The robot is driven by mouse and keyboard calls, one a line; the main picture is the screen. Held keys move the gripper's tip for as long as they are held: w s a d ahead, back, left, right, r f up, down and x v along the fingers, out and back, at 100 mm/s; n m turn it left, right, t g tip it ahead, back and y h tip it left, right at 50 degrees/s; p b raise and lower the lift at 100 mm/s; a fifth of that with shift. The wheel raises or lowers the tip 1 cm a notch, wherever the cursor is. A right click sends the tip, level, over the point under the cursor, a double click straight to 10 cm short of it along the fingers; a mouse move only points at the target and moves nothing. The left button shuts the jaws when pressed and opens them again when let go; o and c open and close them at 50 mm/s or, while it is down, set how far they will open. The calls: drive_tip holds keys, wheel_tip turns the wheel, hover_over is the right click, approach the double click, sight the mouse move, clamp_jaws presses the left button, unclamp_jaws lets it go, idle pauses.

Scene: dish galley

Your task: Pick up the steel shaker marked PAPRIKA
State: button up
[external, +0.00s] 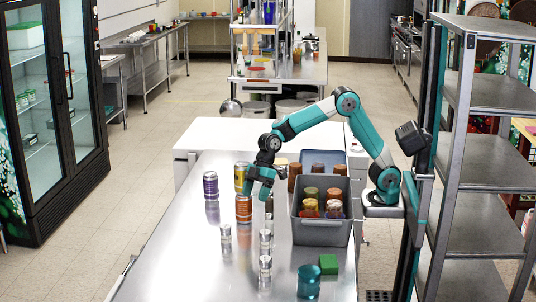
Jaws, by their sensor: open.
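Several small steel shakers stand upright on the steel counter (185,270): one at the left (226,235), one in the middle (265,238) and one nearer the front (265,264). Their markings are too small to read, so I cannot tell which is PAPRIKA. My gripper (267,196) points down above the counter, behind the middle shaker and beside the orange can (243,208). It is open, with nothing visibly held. A small object directly below it is partly hidden and hard to make out.
A grey bin (321,233) holding several jars stands right of the shakers. A purple can (210,185) and a yellow can (241,175) stand at the left. A teal glass (308,283) and green block (328,264) are at the front right. The counter's front left is clear.

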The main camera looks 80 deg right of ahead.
approach(226, 233)
drive_tip(key=d, duration=0.3)
drive_tip(key=shift+n+t, duration=0.4)
drive_tip(key=shift+s+p+x, duration=0.2)
drive_tip(key=shift+p+x, duration=0.2)
drive_tip(key=shift+x, duration=2.6)
drive_tip(key=shift+s+p+x, duration=0.15)
drive_tip(key=shift+p+x, duration=0.25)
drive_tip(key=shift+x, duration=2.55)
drive_tip(key=shift+a+f, duration=0.1)
drive_tip(key=c, duration=1)
